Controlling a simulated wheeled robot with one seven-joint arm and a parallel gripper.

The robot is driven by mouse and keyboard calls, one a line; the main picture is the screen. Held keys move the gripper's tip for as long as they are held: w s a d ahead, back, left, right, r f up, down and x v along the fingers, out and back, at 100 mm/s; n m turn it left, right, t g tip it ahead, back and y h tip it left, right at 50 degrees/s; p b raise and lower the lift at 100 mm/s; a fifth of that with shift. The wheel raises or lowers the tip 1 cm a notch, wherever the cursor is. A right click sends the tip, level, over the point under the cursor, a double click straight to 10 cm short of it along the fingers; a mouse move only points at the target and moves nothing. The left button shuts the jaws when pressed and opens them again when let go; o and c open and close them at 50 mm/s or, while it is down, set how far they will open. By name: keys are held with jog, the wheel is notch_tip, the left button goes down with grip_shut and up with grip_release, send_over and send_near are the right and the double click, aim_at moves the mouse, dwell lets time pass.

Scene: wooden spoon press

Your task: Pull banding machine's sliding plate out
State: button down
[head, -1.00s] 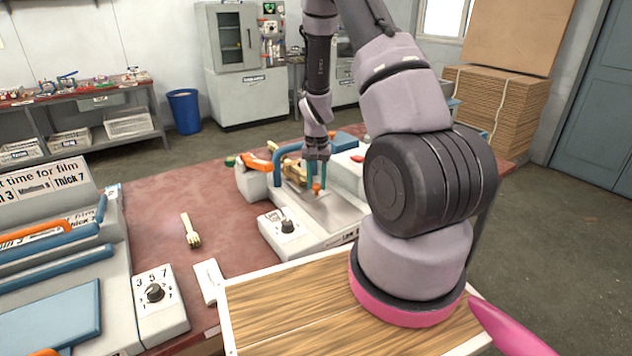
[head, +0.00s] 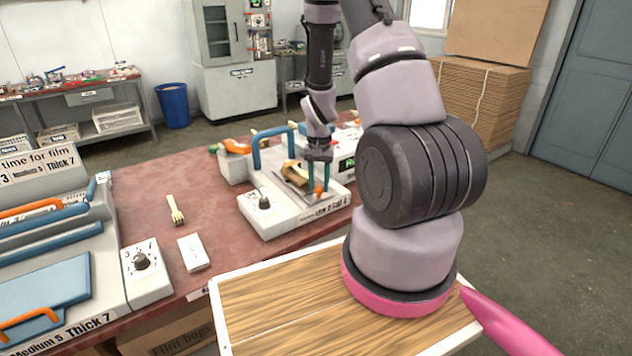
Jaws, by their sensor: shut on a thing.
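The banding machine (head: 285,222) stands on the red-brown table, a pale grey body with a dial (head: 263,203) at its left front. Its metal sliding plate (head: 290,188) shows near the front edge, with a tan wooden bundle (head: 295,172) beside the gripper, apparently on the plate. An orange knob (head: 318,190) is at the plate's right front. My gripper (head: 319,187) points down with its teal fingers on either side of this knob, shut on it. The arm and fingers hide the machine's right part.
A blue arched handle (head: 256,150) rises behind the bundle. A wooden fork (head: 175,210) and a white block (head: 194,253) lie on the table to the left. Another machine (head: 60,270) fills the left edge. A wood-topped surface (head: 270,300) lies in front.

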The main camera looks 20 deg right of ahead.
jog(key=shift+s+d, duration=0.1)
jog(key=shift+s, duration=0.2)
jog(key=c, duration=0.5)
grip_release()
jog(key=shift+w+r, duration=0.1)
jog(key=shift+r, duration=0.2)
notch_tip(320, 180, up, 10)
jog(key=shift+r, duration=0.15)
